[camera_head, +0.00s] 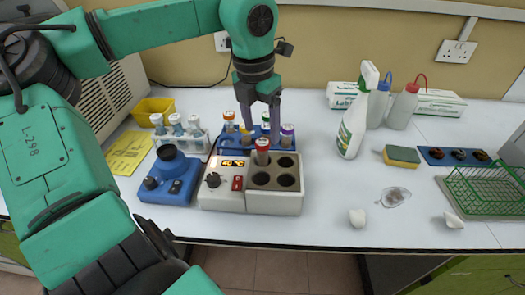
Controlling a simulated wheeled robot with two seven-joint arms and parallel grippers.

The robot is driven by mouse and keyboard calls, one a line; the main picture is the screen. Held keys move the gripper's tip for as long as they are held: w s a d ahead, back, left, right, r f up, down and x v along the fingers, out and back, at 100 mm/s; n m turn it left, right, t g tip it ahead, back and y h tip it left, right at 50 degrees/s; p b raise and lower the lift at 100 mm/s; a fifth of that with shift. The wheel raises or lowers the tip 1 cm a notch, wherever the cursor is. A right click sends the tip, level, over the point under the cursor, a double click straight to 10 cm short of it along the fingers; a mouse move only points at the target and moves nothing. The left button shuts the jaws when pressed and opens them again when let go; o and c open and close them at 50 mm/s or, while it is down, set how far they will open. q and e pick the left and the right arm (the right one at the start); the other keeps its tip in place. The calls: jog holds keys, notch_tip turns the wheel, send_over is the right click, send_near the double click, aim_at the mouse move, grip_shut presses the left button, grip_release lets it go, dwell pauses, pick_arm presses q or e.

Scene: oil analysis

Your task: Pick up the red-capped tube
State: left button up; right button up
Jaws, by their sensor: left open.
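The red-capped tube (262,155) stands upright in a back hole of the white heating block (275,203); its lower part is hidden inside. My left gripper (260,122) points down just behind and above it, over the blue tube rack (229,148). Its fingers are open and apart, with no tube visibly held. They partly cover the rack and its tubes, which have orange, yellow, white, green and purple caps. I cannot tell the exact depth gap between the fingers and the red cap. My right gripper is out of view.
A blue mixer (170,186) and a white rack of tubes (180,138) stand left of the block. A spray bottle (352,135), wash bottles (402,108), a sponge (402,155) and a green wire basket (488,190) are to the right.

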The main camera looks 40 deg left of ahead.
aim_at(262, 142)
pick_arm(q)
jog(key=f, duration=0.2)
jog(key=f+p, duration=0.1)
jog(key=f, duration=0.3)
jog(key=shift+w+a+f, duration=0.1)
jog(key=shift+w+f, duration=0.1)
jog(key=shift+w, duration=0.15)
jog(key=shift+r, duration=0.1)
grip_shut()
